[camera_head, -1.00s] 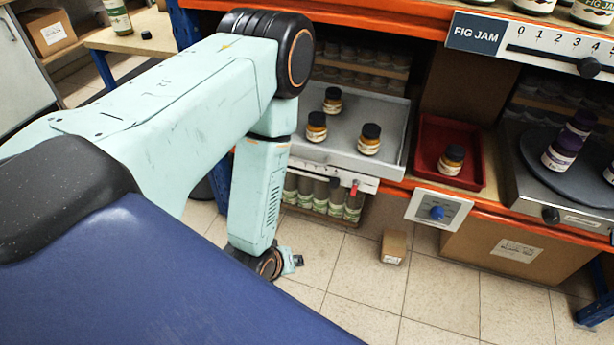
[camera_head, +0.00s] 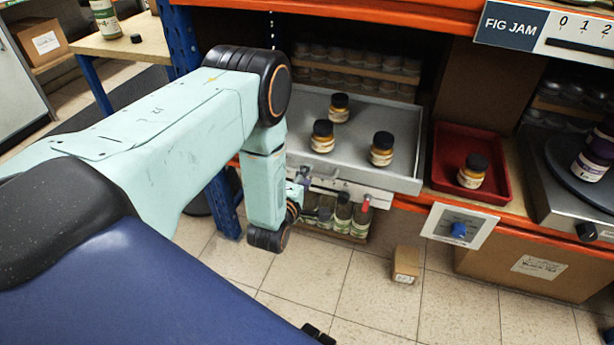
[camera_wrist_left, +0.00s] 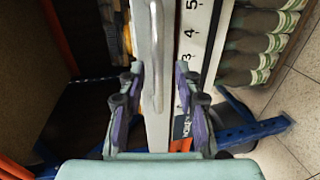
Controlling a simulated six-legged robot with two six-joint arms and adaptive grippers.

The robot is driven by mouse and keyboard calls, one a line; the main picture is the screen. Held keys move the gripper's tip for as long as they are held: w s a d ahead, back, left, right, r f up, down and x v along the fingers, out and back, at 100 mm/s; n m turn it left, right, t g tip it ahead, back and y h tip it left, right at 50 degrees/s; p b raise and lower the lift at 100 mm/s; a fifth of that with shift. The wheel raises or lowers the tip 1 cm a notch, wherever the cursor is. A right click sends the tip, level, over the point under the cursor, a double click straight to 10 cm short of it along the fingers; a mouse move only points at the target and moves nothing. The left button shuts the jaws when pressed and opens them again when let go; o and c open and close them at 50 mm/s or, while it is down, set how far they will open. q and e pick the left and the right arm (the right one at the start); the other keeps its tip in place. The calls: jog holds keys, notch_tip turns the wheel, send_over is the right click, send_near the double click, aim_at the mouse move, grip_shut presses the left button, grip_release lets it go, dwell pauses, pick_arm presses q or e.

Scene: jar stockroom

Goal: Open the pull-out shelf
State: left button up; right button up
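The pull-out shelf (camera_head: 408,180) is a grey metal tray in the rack, with three dark-lidded amber jars standing on it. Its front carries a metal bar handle (camera_wrist_left: 155,50), seen close up in the left wrist view. My left gripper (camera_wrist_left: 158,78) is open, with one finger on each side of the handle and visible gaps, so it is not clamped on it. In the head view my left gripper (camera_head: 300,186) is small at the shelf's front left, partly hidden by my arm. My right gripper is not in view.
A white number scale (camera_wrist_left: 190,50) runs beside the handle. Green-labelled bottles (camera_head: 342,215) stand below the shelf. A red tray (camera_head: 505,165) with one jar and a blue-knob panel (camera_head: 460,226) are to the right. A small carton (camera_head: 406,264) lies on the floor.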

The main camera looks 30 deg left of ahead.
pick_arm(q)
jog(key=shift+b+x, duration=0.3)
jog(key=shift+x, duration=0.9)
jog(key=shift+d+r, duration=0.1)
jog(key=shift+w, duration=0.1)
jog(key=shift+c, duration=0.5)
grip_shut()
